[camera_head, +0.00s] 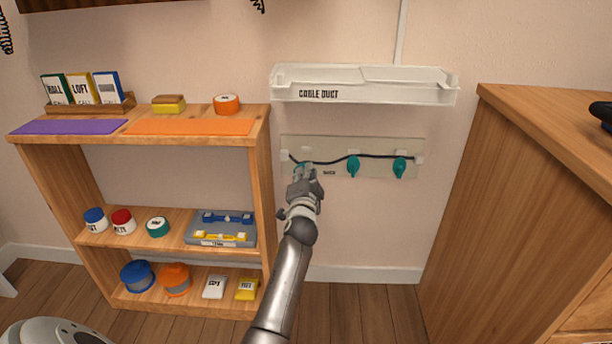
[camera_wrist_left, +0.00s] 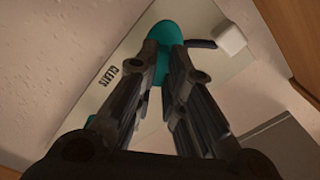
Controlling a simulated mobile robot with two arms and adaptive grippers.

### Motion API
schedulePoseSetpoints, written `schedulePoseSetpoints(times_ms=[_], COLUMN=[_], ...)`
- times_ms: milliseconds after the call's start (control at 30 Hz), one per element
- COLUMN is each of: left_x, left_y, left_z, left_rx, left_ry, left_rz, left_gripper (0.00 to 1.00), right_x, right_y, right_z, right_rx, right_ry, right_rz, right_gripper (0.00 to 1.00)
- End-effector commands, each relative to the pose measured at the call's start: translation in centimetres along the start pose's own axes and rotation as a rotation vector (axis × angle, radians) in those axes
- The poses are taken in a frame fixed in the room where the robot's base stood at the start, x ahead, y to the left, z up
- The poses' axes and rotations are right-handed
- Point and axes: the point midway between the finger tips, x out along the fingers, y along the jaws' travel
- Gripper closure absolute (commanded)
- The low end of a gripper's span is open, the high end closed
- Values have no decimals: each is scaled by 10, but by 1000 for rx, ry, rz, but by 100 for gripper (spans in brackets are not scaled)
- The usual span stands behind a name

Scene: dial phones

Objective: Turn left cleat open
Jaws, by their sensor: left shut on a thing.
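A pale board (camera_head: 330,171) is fixed on the wall with a dark cable running across it. The middle teal cleat (camera_head: 353,166) and the right teal cleat (camera_head: 400,167) point downward. My left gripper (camera_head: 304,171) is at the left end of the board and hides most of the left cleat. In the left wrist view my left gripper (camera_wrist_left: 164,62) is shut on the teal left cleat (camera_wrist_left: 170,32), with a finger on each side of it. A white clip (camera_wrist_left: 231,37) and a bit of dark cable show beside it. My right gripper is not in view.
A white cable duct (camera_head: 380,92) is mounted on the wall above the board. A wooden shelf (camera_head: 263,160) with tubs, boxes and a tray stands to the left. A wooden cabinet (camera_head: 520,190) stands to the right. The wall below the board is clear.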

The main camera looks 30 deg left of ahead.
Motion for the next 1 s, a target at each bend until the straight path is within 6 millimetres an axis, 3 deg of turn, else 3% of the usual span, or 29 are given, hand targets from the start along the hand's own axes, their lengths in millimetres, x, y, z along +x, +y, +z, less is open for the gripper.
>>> schedulePoseSetpoints(times_ms=[300,333,500,833,1000], left_x=[0,0,0,-1,-15], left_y=[2,2,1,0,2], left_z=[0,0,0,0,0], left_rx=[-4,-4,-3,-2,-2], left_ry=[-1,-1,-1,0,0], left_rz=[3,3,2,1,2], left_gripper=[100,88,68,68,68], right_x=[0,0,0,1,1], right_y=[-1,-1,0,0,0], right_z=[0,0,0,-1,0], right_rx=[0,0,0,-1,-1], right_ry=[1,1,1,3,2], right_rz=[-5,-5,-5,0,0], right_gripper=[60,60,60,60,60])
